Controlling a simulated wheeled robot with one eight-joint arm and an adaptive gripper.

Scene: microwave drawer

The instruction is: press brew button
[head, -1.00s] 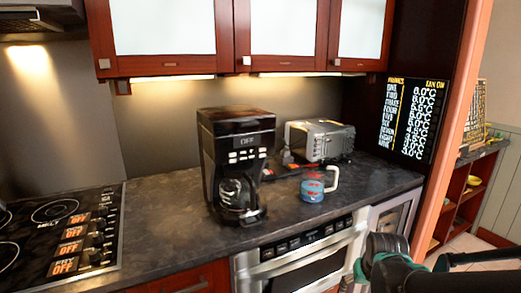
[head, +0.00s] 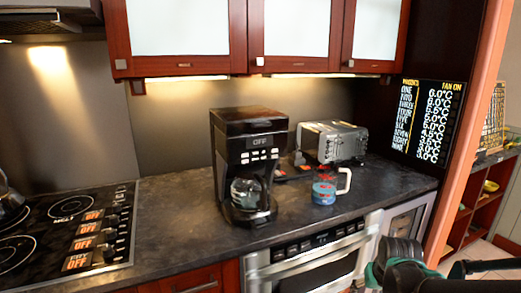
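A black coffee maker (head: 243,170) stands upright on the dark counter. Its small display (head: 263,142) reads OFF, and a row of light buttons (head: 259,156) sits below it. A glass carafe (head: 247,193) is in its lower bay. My arm shows at the bottom right, apart from the coffee maker and in front of the counter's front edge. My gripper (head: 376,272) is only partly in view there, and its fingers cannot be made out clearly.
A stove (head: 68,236) is at the left. Cabinets (head: 185,67) hang above. Counter left of the coffee maker (head: 175,205) is clear.

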